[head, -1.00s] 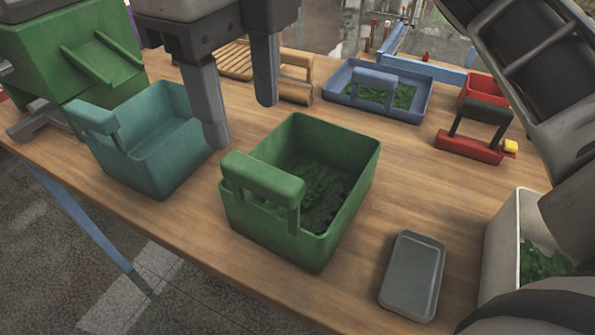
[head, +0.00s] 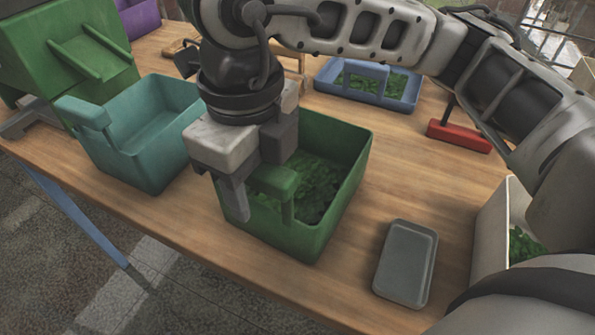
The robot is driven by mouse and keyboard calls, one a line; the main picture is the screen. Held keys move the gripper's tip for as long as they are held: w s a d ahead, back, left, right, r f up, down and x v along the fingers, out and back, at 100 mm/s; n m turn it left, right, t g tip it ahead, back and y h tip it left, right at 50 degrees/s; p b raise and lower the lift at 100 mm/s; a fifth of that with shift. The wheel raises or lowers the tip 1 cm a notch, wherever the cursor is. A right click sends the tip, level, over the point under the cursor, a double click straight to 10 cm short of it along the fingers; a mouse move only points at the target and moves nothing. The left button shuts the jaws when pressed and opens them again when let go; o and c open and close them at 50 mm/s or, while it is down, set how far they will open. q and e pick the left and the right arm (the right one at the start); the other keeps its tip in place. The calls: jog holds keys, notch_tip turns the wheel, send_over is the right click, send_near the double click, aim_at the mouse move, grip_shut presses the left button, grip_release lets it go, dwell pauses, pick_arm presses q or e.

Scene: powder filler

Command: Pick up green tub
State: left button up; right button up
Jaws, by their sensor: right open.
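The green tub (head: 327,222) stands on the wooden table near the front edge, with green leafy bits inside. Its raised handle (head: 272,181) is at its left front side. My right gripper (head: 255,190) is over that handle, pointing down. One finger shows on the outer left side of the handle; the other is by the handle's far side, over the tub. The jaws are open around the handle, and whether they touch it I cannot tell. The arm hides the tub's back left part. My left gripper is not in view.
A teal tub (head: 150,150) stands left of the green tub. A grey tray (head: 406,262) lies to the right, with a pale bin (head: 490,235) beyond. A blue tray (head: 330,77) and a red stand (head: 459,136) are behind. A green machine (head: 70,45) is at back left.

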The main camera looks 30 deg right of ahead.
grip_shut()
jog(key=shift+r, duration=0.15)
